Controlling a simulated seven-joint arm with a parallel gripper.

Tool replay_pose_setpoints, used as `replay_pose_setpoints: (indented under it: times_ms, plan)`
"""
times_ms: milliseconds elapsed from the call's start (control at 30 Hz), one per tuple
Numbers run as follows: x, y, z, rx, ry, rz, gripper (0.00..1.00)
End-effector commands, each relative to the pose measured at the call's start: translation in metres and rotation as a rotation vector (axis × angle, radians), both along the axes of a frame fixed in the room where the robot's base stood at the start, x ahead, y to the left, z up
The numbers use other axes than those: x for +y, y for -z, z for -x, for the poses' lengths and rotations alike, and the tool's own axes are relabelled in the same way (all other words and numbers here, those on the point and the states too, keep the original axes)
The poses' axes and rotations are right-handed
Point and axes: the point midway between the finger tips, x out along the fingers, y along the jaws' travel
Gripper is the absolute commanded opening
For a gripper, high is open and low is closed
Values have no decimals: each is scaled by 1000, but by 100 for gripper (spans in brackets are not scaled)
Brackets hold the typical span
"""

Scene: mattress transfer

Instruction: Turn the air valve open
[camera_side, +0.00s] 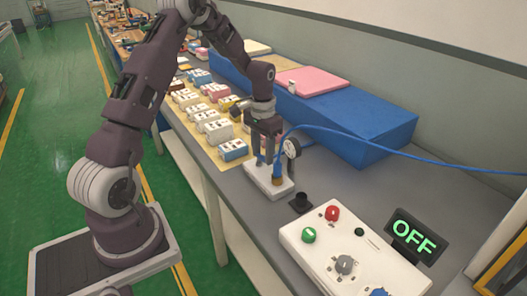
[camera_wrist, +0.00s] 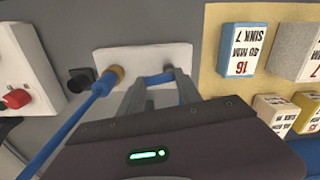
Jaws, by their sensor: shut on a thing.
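The air valve stands on a white base block (camera_side: 262,184) on the grey bench in the side view. Its blue handle (camera_wrist: 158,78) shows between my fingers in the wrist view. My gripper (camera_side: 265,157) points down over the block and is shut on this handle; in the wrist view my fingers (camera_wrist: 160,92) sit on either side of it. The handle's exact angle is partly hidden by the fingers. A blue hose (camera_wrist: 82,113) joins a brass fitting (camera_wrist: 116,73) on the same block.
A control panel (camera_side: 318,262) with red and green buttons and a knob lies at front right. A display (camera_side: 413,236) reads OFF. A black cylinder (camera_side: 300,200) stands between block and panel. Labelled boxes (camera_side: 218,131) and a large blue block (camera_side: 365,140) lie behind.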

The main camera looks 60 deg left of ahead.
Motion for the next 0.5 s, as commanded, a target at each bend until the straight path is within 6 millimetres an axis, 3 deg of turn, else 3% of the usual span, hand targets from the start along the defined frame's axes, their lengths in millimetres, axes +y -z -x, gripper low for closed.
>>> replay_pose_setpoints:
  times_ms: [500]
  plan:
    - [0,0,3,0,175,0,0]
